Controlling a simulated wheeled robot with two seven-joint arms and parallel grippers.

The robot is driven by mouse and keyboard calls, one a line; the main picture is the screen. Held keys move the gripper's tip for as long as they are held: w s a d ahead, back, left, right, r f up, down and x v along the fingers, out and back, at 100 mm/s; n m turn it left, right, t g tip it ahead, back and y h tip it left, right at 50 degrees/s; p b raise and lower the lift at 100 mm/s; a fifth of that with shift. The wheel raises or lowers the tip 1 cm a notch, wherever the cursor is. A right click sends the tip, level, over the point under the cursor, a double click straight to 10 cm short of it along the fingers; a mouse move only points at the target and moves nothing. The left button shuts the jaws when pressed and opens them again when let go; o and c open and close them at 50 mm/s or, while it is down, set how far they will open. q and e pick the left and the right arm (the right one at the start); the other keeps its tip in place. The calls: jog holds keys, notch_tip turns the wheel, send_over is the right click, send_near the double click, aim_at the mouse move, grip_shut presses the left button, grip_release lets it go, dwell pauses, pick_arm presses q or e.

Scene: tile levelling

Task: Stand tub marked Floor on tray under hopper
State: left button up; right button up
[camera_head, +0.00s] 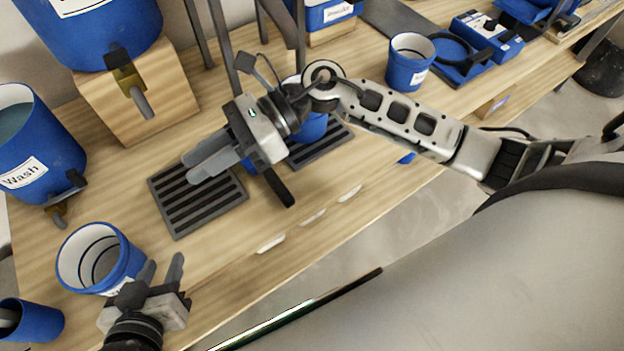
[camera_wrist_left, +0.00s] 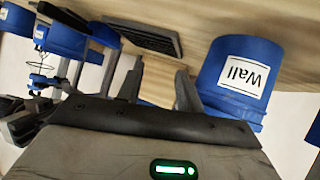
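No label reading Floor is legible. A blue tub (camera_head: 103,262) with a white inside stands at the lower left of the head view. In the left wrist view this tub (camera_wrist_left: 225,75) reads Wall. My left gripper (camera_head: 160,268) is open beside it, its fingers apart with nothing between them. Two black slatted trays lie on the bench, one left (camera_head: 200,203) and one right (camera_head: 322,147). A blue tub (camera_head: 312,127) at the right tray is partly hidden by my right arm. My right gripper (camera_head: 188,168) is above the left tray, its fingers together and empty.
Blue Wash containers (camera_head: 38,150) with taps stand at the left, one on a wooden block (camera_head: 140,95). Grey frame legs (camera_head: 222,45) rise behind the trays. Another blue tub (camera_head: 410,62) stands at the back right, its label unreadable. A blue cup (camera_head: 32,320) is at the lower left.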

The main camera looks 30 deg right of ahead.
notch_tip(320, 180, up, 6)
jog(key=f+m+t+y, duration=0.1)
jog(key=m+t+y, duration=0.3)
jog(key=m+t, duration=0.75)
pick_arm(q)
jog(key=shift+r, duration=0.1)
pick_arm(e)
jog(key=w+d+f+m+t+h, duration=0.2)
jog(key=d+m+t+h, duration=0.15)
jog(key=m, duration=0.75)
jog(key=w+d+f+m+t+h, duration=0.1)
jog(key=d+m+t+h, duration=0.25)
jog(key=m, duration=0.65)
jog(key=s+d+f+m+g+h, duration=0.3)
jog(key=s+f+m+h, duration=0.1)
jog(key=f+m, duration=0.3)
jog(key=s+d+f+m+g+h, duration=0.3)
jog(key=s+f+m+h, duration=0.1)
jog(key=f+m, duration=0.4)
jog(key=s+m, duration=0.1)
jog(key=m, duration=0.1)
jog(key=shift+s+f+m+h, duration=0.2)
jog(key=shift+s+m+h, duration=0.05)
jog(key=shift+m+h, duration=0.1)
pick_arm(q)
jog(key=shift+r, duration=0.1)
pick_arm(e)
jog(key=shift+g, duration=0.25)
